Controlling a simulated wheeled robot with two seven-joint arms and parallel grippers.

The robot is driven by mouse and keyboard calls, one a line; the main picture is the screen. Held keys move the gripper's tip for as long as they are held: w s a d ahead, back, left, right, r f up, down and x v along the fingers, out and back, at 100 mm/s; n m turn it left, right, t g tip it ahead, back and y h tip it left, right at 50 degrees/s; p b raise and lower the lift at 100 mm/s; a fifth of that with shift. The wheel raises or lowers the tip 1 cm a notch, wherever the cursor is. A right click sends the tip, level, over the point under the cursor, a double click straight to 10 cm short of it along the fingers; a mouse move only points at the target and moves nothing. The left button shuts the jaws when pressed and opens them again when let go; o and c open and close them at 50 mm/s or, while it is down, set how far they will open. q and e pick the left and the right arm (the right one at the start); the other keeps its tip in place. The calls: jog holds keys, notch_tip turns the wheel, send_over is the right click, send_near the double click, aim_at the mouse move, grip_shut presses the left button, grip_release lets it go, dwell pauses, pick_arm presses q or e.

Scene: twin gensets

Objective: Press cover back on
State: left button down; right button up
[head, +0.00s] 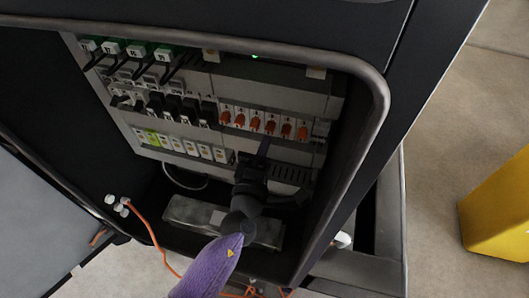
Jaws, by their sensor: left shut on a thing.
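My left gripper (263,150) reaches into the open cabinet from below, on a purple arm. It is shut, with a narrow dark piece at its tip pointing up toward the row of orange-fronted modules. I cannot tell whether this piece is a finger or something held, and the grip itself is hidden. A light grey strip (297,154) runs under the orange modules (270,126), and the gripper tip overlaps it in the picture. Dark slots (290,175) show below the strip, right of the gripper. I cannot tell for certain which part is the cover. My right gripper is not in view.
The cabinet's thick rounded frame (378,105) edges the opening at the top and right. Green terminals (137,51) and black breakers (172,106) sit at the left. A grey box (190,215) lies below. Orange wires hang at the lower left. A yellow block (500,207) stands outside, right.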

pick_arm(q)
jog(key=shift+w, duration=0.1)
grip_release()
jog(key=p+v, duration=0.2)
jog(key=v, duration=0.8)
